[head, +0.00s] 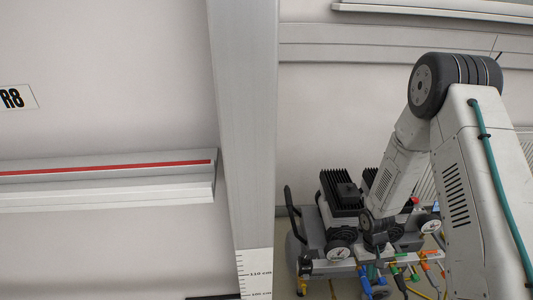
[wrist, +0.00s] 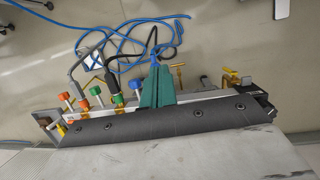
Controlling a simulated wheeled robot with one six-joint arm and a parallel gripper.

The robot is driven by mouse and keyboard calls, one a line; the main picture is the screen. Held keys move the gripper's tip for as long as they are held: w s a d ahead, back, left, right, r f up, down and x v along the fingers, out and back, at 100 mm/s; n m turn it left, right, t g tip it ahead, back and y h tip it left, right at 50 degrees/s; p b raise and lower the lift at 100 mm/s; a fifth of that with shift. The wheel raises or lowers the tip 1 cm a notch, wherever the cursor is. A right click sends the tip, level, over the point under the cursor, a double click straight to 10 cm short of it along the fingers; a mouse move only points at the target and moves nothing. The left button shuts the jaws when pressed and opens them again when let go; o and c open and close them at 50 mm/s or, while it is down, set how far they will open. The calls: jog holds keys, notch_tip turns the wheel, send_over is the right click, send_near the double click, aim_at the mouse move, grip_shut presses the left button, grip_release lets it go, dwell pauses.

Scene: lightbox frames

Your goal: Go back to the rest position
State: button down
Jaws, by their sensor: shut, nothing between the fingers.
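My gripper (wrist: 157,86) shows in the wrist view as two teal fingers pressed together, with nothing between them. In the head view my arm rises at the right, bends at a dark joint and reaches down, so the gripper hangs low in front of a machine with black finned blocks (head: 342,192) and round gauges (head: 339,254). In the wrist view the fingers overlap a bar with coloured knobs (wrist: 97,91). I cannot tell whether they touch it. My arm hides part of the machine.
Blue hose (wrist: 110,38) lies in loops on the floor beyond the bar. A black strip (wrist: 190,115) and a grey surface (wrist: 200,150) fill the near side. A pale upright post (head: 243,130) and a wall rail with a red line (head: 105,170) stand left.

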jog(key=s+a+r+g, duration=0.1)
jog(key=s+r, duration=0.2)
jog(key=r, duration=1)
jog(key=s+a+r, duration=0.1)
jog(key=s+r, duration=0.2)
jog(key=r, duration=0.9)
jog(key=s+a+r+t, duration=0.2)
jog(key=s+r, duration=0.6)
jog(key=r, duration=0.3)
jog(key=s+a+r+t+y, duration=0.1)
jog(key=s+a+r+t, duration=0.2)
jog(key=s+r, duration=0.5)
notch_tip(320, 180, up, 3)
jog(key=shift+a+f, duration=0.15)
jog(key=shift+a, duration=0.05)
